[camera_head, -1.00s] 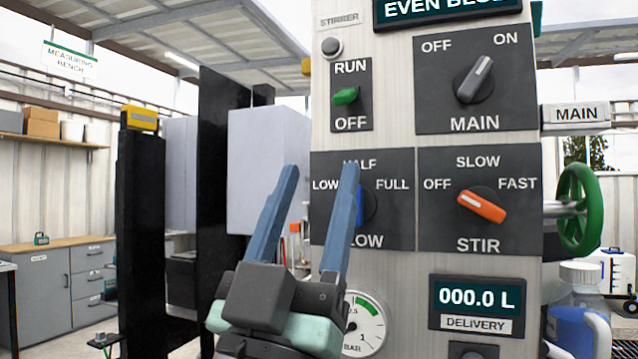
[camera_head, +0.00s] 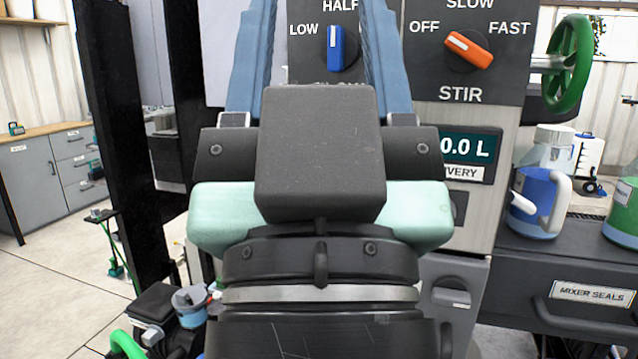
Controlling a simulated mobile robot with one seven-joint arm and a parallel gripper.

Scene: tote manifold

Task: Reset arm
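My gripper (camera_head: 318,50) is large in the middle of the head view, its two blue fingers pointing up and away from me. The fingers are spread wide apart, with nothing held between them; the tips run out of the top of the picture. It is in front of the grey control panel (camera_head: 499,200). The blue flow knob (camera_head: 337,48) shows between the fingers, its pointer up towards HALF. Whether any finger touches the panel cannot be told, but the knob looks clear of both.
The orange STIR knob (camera_head: 468,50) and a green handwheel (camera_head: 568,62) are at the right. A blue jug (camera_head: 540,200) stands on a dark drawer cabinet (camera_head: 575,285) labelled MIXER SEALS. Black posts (camera_head: 112,130) rise at the left. Open floor (camera_head: 50,290) lies at the lower left.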

